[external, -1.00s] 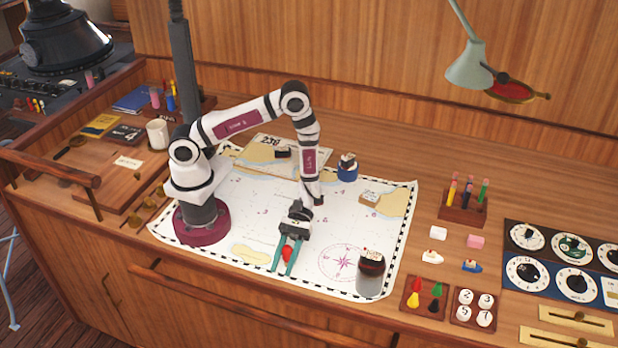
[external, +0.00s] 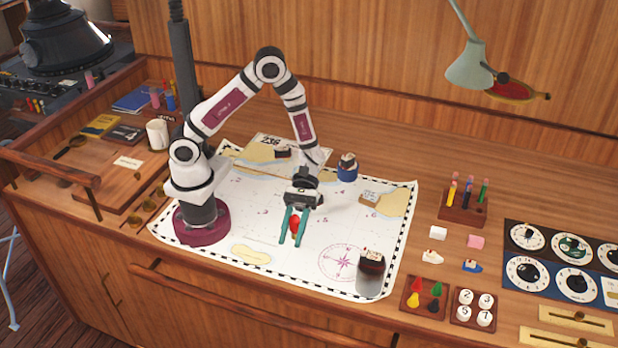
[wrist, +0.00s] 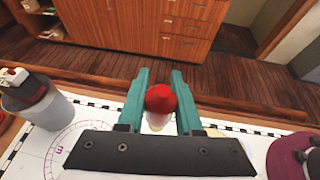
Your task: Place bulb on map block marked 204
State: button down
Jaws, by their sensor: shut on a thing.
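My gripper (external: 290,243) has teal fingers, shut on a small red bulb (external: 294,225) above the middle of the chart (external: 300,262). In the wrist view the bulb (wrist: 160,98) sits between the fingers, with a pale base below its red top. A dark block with a pale labelled top (external: 372,260) stands on a grey cylinder at the chart's front right. A similar block (external: 347,161) stands on a blue base at the back. A third dark block (external: 283,152) lies by the sheet marked 236. I cannot read 204 on any block.
A small tan labelled piece (external: 369,197) lies on the chart's right side. A pen rack (external: 463,207), small coloured pieces and a dial panel (external: 560,262) stand farther right. A lamp (external: 469,68) hangs over the back right. The chart's front middle is clear.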

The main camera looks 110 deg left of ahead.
jog(key=w+a+r+n+t+y, duration=0.1)
jog(key=w+a+n+t+y, duration=0.1)
jog(key=w+a+n+t, duration=0.5)
jog(key=n+t+y, duration=0.3)
jog(key=y, duration=0.1)
send_over(377, 200)
notch_tip(377, 200, down, 4)
notch_tip(377, 200, down, 4)
jog(key=shift+f, duration=0.15)
jog(key=c, duration=0.6)
grip_release()
